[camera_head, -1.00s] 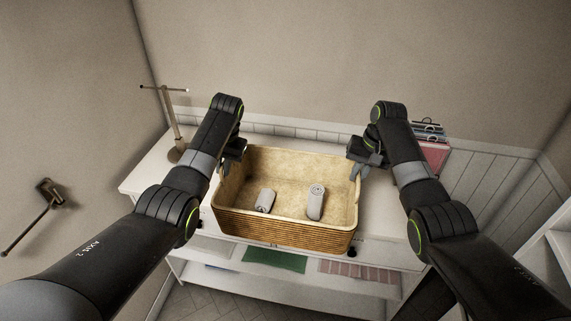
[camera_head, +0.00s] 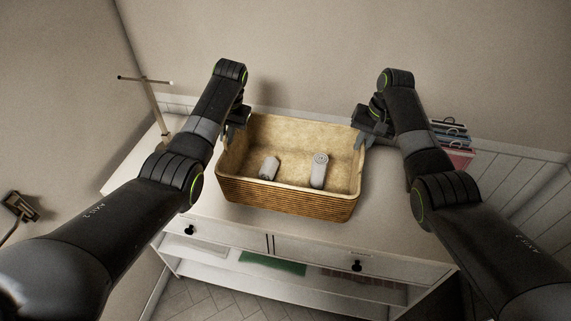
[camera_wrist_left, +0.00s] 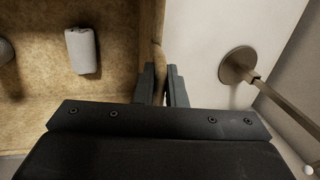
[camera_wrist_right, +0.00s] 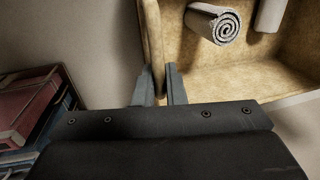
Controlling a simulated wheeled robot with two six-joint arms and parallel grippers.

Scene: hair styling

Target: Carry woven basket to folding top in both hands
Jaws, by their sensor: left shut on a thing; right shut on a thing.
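The woven basket (camera_head: 285,199) is upright above or on the white top, in the middle of the head view; I cannot tell whether it touches the surface. Two rolled grey towels lie inside, a left one (camera_head: 269,167) and a right one (camera_head: 319,170). My left gripper (camera_head: 232,133) is shut on the basket's left rim; the left wrist view shows its fingers (camera_wrist_left: 161,86) on either side of the wall. My right gripper (camera_head: 363,140) is shut on the right rim, with its fingers (camera_wrist_right: 159,84) around the wall in the right wrist view.
The white cabinet (camera_head: 215,236) has drawers with dark knobs and a lower shelf holding a green cloth (camera_head: 273,263). A stand with a crossbar (camera_head: 158,112) is at the left. Reddish and dark items (camera_head: 453,144) are at the back right.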

